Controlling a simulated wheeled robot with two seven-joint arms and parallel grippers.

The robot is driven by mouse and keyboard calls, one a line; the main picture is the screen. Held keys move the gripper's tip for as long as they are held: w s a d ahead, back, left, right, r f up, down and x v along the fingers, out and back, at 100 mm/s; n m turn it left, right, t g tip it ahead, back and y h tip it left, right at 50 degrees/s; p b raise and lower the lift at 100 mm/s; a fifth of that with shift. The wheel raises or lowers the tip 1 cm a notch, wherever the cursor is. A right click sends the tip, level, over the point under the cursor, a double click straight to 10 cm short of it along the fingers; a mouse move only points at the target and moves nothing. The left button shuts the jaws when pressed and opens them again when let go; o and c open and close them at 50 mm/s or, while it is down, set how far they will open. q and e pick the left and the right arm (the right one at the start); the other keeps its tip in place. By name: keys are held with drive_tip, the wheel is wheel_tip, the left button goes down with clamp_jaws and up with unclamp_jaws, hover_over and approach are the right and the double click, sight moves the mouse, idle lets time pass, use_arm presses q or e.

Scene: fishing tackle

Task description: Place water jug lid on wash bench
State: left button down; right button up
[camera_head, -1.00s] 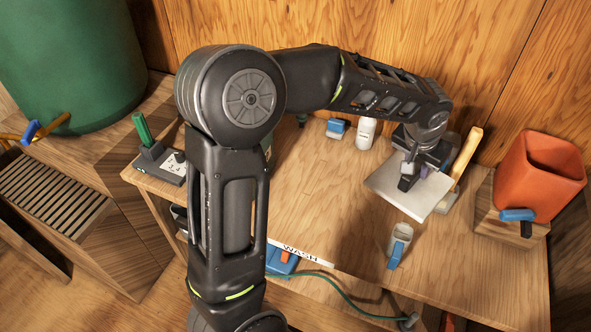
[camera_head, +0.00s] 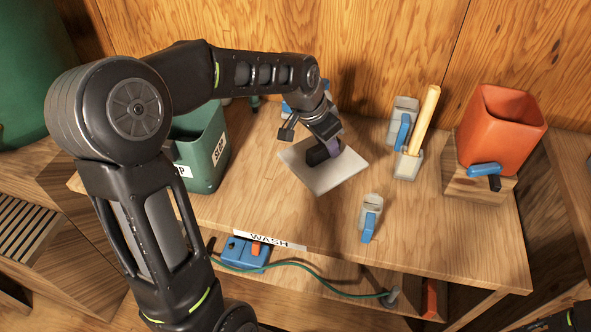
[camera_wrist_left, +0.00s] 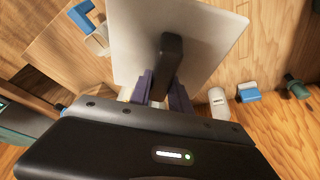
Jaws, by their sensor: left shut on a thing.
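The water jug lid (camera_head: 318,178) is a flat, pale grey square plate with a dark block handle. My left gripper (camera_head: 322,152) is shut on the handle, and the plate is over the middle of the wooden wash bench (camera_head: 290,212), which has a WASH label on its front edge. I cannot tell whether the plate touches the bench top. In the left wrist view the lid (camera_wrist_left: 200,30) fills the upper middle, its dark handle (camera_wrist_left: 168,65) between the fingers of the left gripper (camera_wrist_left: 162,85). My right gripper is not in view.
A green SLOP bin (camera_head: 205,150) stands left of the lid. To the right are a grey-and-blue clip (camera_head: 402,120), a holder with a yellow stick (camera_head: 424,120) and an orange pot (camera_head: 500,130). Another blue-and-grey clip (camera_head: 369,218) is near the front edge.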

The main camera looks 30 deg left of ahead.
sight(293, 155)
use_arm(q)
drive_tip(key=s+a+f+m+b, duration=0.1)
drive_tip(key=a+b, duration=0.1)
drive_tip(key=s+a+f+m+h+b, duration=0.1)
drive_tip(key=a+f+m, duration=0.1)
drive_tip(key=s+a+f+m+b, duration=0.1)
drive_tip(key=a+f+b, duration=0.1)
drive_tip(key=shift+s+f+m+g+h+b, duration=0.1)
drive_tip(key=shift+s+m+g+h+b, duration=0.1)
drive_tip(key=shift+m+g+h+b, duration=0.15)
drive_tip(key=shift+s+a+m, duration=0.2)
drive_tip(key=shift+a+m, duration=0.1)
drive_tip(key=shift+m, duration=0.05)
drive_tip(key=shift+s+g, duration=0.1)
drive_tip(key=shift+g, duration=0.15)
drive_tip(key=shift+f, duration=3)
drive_tip(key=shift+f, duration=0.1)
wheel_tip(293, 155, down, 4)
drive_tip(key=shift+r, duration=0.2)
